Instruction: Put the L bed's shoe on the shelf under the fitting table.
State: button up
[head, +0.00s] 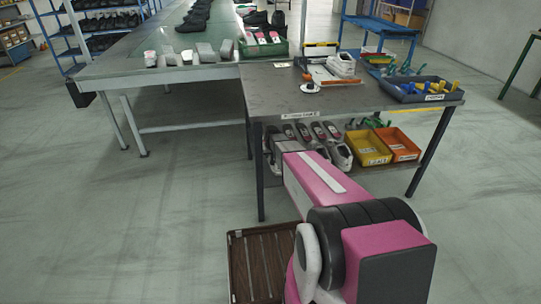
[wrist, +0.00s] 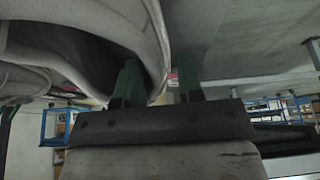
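The fitting table (head: 262,88) has a dark grey top. Its lower shelf (head: 384,169) holds several grey-and-white shoes (head: 318,132) standing in a row. A white-and-grey shoe (head: 342,64) is on the tabletop near the back; I cannot read a bed label there. My arm reaches toward the shelf, and its end is hidden in the head view. In the wrist view, my gripper (wrist: 160,80) has two green fingers set apart. The collar of a light grey shoe (wrist: 154,42) passes between them, one finger in its opening. A gap shows beside the other finger.
Yellow (head: 367,148) and orange (head: 398,143) bins fill the shelf's right part. A grey tray of yellow and blue pieces (head: 420,88) sits on the tabletop's right end. A brown slatted crate (head: 262,262) stands on the floor beside my arm. Floor at left is clear.

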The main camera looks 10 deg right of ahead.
jog(key=shift+r, duration=0.6)
jog(key=v, duration=0.7)
jog(key=shift+s+r, duration=0.1)
jog(key=shift+r, duration=0.2)
